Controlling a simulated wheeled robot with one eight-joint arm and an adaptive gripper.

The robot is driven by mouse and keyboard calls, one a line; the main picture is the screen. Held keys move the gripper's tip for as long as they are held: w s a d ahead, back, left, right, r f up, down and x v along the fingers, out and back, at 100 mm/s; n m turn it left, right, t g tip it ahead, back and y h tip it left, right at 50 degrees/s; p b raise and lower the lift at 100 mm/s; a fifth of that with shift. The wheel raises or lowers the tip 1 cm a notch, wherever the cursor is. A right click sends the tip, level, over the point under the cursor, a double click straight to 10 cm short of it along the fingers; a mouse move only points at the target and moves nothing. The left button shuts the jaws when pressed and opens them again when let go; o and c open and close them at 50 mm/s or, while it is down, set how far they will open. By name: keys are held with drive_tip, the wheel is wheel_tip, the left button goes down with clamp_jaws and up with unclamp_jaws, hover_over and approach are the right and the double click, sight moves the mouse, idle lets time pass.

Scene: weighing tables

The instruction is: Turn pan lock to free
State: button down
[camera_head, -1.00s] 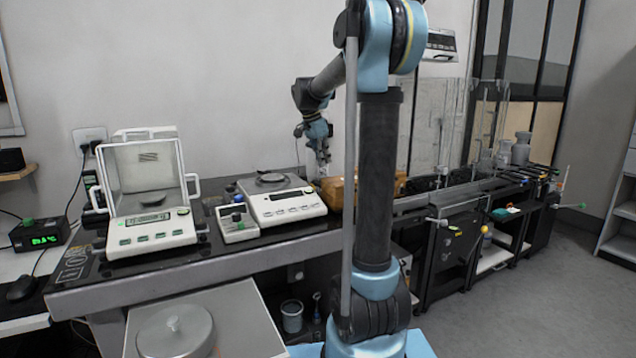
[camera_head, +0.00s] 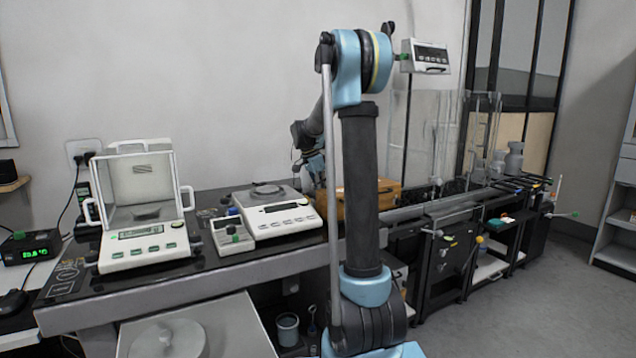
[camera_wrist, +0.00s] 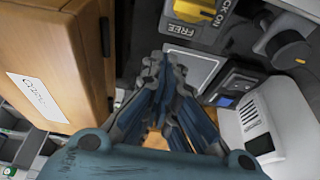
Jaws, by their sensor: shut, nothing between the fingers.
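The pan lock appears to be the yellow knob (camera_wrist: 194,10) at the top edge of the wrist view, on a dark panel. The word FREE is printed below it and letters that look like "ON" to its right; the frame cuts off part of it, so its setting cannot be told. My gripper (camera_wrist: 167,62) is shut and empty, its blue-grey fingers just below the panel in that picture. Contact with the knob is not visible. In the head view my gripper (camera_head: 315,165) is small and partly hidden behind my arm, by the wooden box.
The wooden box (camera_wrist: 55,60) stands close on the left of my gripper; it also shows in the head view (camera_head: 362,198). A black knob (camera_wrist: 285,47) and a white device (camera_wrist: 265,125) are on the right. A balance (camera_head: 270,212) and a glass-shielded balance (camera_head: 145,245) stand on the table.

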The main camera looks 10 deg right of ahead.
drive_tip(key=shift+s+a+f, duration=0.1)
drive_tip(key=shift+s+a, duration=0.2)
drive_tip(key=shift+a, duration=0.65)
drive_tip(key=shift+s+a, duration=0.3)
drive_tip(key=shift+a, duration=0.65)
drive_tip(key=shift+d, duration=0.25)
